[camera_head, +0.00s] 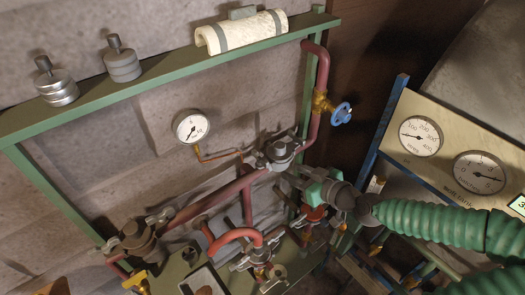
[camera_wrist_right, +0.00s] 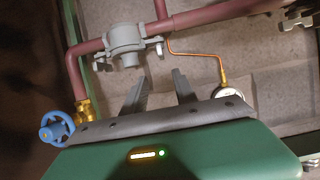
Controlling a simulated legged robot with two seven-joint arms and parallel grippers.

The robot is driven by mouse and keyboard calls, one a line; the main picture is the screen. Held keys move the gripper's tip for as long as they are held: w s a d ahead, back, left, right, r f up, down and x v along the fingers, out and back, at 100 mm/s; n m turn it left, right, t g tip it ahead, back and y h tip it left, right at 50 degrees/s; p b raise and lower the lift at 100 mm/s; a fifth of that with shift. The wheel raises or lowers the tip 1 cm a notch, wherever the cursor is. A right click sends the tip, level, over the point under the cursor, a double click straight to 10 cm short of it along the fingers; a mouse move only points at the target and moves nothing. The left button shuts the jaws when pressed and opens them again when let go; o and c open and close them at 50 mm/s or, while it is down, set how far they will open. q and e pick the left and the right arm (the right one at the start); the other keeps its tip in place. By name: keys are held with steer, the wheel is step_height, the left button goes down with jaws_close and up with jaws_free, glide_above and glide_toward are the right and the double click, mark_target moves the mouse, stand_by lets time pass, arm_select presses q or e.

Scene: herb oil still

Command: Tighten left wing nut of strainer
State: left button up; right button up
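A grey clamped fitting with wing nuts, likely the strainer, sits on the red pipe in the middle of the head view (camera_head: 280,152). It also shows at the upper left of the right wrist view (camera_wrist_right: 125,45), with a wing nut on either side of its body. My right gripper (camera_head: 296,172) is just below and right of this fitting in the head view. In the wrist view its two fingers (camera_wrist_right: 158,88) stand apart with nothing between them, short of the fitting. I cannot tell whether either finger touches anything. My left gripper is not in view.
A similar grey fitting (camera_head: 138,240) is at the lower left. A pressure gauge (camera_head: 191,126) on a thin copper tube and a blue valve wheel (camera_head: 341,113) are close by. Weights (camera_head: 122,62) and a strapped roll (camera_head: 241,32) top the green frame. A gauge panel (camera_head: 450,150) stands right.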

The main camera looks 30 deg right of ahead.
glide_toward(262, 157)
steer(key=w, duration=0.1)
steer(key=p+x, duration=0.1)
steer(key=x, duration=0.8)
steer(key=shift+f+p, duration=0.2)
steer(key=shift+p, duration=0.15)
steer(key=shift+w+a+f, duration=0.1)
steer(key=shift+w+f, duration=0.2)
steer(key=shift+w, duration=0.15)
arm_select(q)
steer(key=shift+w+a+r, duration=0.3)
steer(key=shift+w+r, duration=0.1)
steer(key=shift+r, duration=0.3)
arm_select(e)
steer(key=shift+a, duration=0.15)
steer(key=shift+r, duration=0.1)
steer(key=shift+c, duration=0.8)
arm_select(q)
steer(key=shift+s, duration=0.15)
arm_select(e)
steer(key=shift+s, duration=0.1)
jaws_close()
